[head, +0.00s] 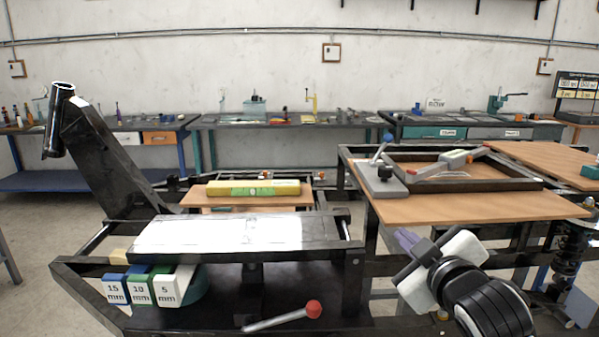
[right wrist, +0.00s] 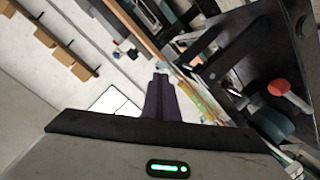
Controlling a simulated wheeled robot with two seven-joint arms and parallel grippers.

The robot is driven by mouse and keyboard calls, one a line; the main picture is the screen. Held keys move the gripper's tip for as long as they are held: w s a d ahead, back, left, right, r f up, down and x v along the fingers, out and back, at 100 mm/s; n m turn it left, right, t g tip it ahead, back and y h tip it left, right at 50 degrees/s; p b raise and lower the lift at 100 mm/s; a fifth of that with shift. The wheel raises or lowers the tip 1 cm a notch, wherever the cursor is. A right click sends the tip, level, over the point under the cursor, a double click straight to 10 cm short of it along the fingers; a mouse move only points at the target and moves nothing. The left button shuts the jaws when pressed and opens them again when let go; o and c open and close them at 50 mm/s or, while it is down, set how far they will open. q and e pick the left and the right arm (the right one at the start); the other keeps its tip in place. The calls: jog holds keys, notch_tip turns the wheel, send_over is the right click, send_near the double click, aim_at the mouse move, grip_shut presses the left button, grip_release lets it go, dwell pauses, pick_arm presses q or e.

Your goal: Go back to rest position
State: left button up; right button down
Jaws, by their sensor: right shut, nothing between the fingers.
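My right gripper (head: 407,240) is at the lower right of the head view, in front of the wooden table top's near edge. Its dark purple fingers are together with nothing between them. The closed fingers also show in the right wrist view (right wrist: 160,92), pointing up in the picture. No object hangs from the gripper. My left gripper and left arm are not in the head view.
A black frame (head: 75,280) holds a white plate, blocks labelled 15, 10 and 5 mm (head: 141,289), and a red-knobbed lever (head: 313,309). A wooden table (head: 470,207) bears a black tray and a clamp device (head: 383,180). Workbenches line the back wall.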

jog(key=s+a+f+m+g, duration=0.1)
jog(key=s+f, duration=0.1)
jog(key=f, duration=0.6)
jog(key=s+a+f+g, duration=0.1)
jog(key=s+f, duration=0.1)
jog(key=f, duration=0.5)
jog(key=s+f+m+g+y, duration=0.1)
jog(key=s+f+m+g, duration=0.3)
jog(key=s+f, duration=2.3)
jog(key=shift+s+a+f+m+g+y, duration=0.35)
jog(key=shift+f+m+g, duration=0.1)
jog(key=shift+m, duration=0.35)
